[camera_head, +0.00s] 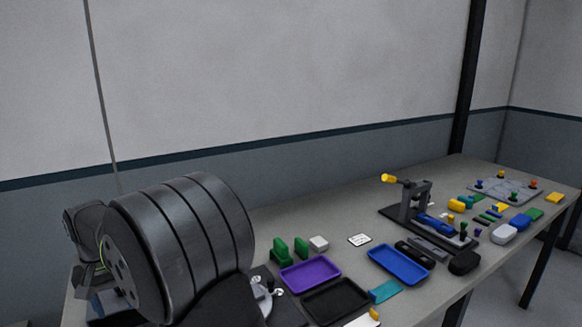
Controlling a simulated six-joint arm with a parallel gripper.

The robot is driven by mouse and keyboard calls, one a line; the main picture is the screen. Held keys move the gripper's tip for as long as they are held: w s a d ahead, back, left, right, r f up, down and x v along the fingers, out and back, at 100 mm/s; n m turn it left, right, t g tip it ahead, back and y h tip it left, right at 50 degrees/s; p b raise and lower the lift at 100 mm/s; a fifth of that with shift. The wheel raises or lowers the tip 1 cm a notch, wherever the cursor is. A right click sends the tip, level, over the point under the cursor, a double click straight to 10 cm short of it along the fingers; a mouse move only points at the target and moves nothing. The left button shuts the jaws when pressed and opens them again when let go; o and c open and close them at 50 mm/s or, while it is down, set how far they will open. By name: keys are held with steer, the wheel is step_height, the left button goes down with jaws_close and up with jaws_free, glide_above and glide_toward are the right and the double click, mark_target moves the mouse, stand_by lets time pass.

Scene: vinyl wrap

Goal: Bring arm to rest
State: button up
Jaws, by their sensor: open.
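A large dark ribbed cylinder, which looks like part of my own arm (190,240), fills the lower left, close to the camera. A smaller dark grey part with a thin yellow-green line shows behind it at the far left. My gripper's fingers cannot be made out; they are outside the picture or hidden behind the arm. I see nothing held.
The grey table (290,225) runs to the back right. Bare tabletop lies along the wall side.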

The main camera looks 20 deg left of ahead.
mark_target(117, 303)
step_height(117, 303, up, 14)
stand_by(0.4)
steer(key=shift+f, duration=0.2)
steer(key=shift+w+a+f, duration=0.45)
steer(key=shift+f, duration=2.4)
steer(key=shift+w+a+f, duration=0.45)
steer(key=shift+a+f, duration=0.05)
steer(key=shift+f, duration=2.35)
steer(key=shift+w+a+f, duration=0.45)
steer(key=shift+f, duration=2.4)
